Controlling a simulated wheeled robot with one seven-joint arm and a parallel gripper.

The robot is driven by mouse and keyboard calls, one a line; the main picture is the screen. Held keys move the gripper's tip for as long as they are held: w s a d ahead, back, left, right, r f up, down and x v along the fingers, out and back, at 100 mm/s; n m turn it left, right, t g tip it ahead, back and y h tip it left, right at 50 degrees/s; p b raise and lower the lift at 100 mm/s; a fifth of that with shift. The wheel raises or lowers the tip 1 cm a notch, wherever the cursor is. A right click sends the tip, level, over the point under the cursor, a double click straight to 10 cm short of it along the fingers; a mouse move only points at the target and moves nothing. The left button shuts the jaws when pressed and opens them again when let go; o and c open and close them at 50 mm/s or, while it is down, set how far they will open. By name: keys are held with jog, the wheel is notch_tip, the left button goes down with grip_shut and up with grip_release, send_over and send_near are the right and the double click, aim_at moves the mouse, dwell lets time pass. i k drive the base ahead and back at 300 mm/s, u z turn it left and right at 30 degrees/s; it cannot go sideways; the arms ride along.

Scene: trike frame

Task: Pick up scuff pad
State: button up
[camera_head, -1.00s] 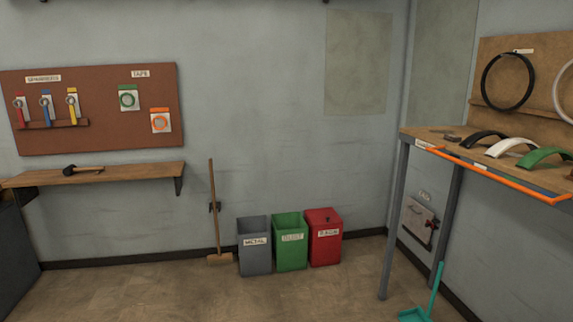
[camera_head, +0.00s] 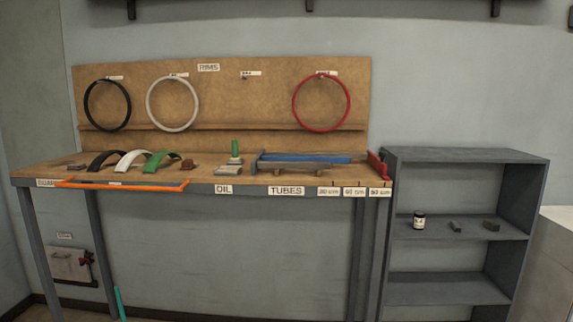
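No item is clearly readable as the scuff pad. Small pad-like candidates are a reddish-brown lump (camera_head: 188,164) on the workbench right of the green fender, a flat brownish piece (camera_head: 77,166) at the bench's left end, and two dark grey blocks, one smaller (camera_head: 455,227) and one larger (camera_head: 491,225), on the grey shelf unit's middle shelf. I cannot tell which one is the pad. My gripper is not in view.
The workbench (camera_head: 150,182) carries black, white and green fenders, an orange frame (camera_head: 122,184) along its front edge and a blue clamp-like fixture (camera_head: 305,158).

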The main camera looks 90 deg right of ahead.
aim_at(187, 165)
jog(key=z, duration=2.4)
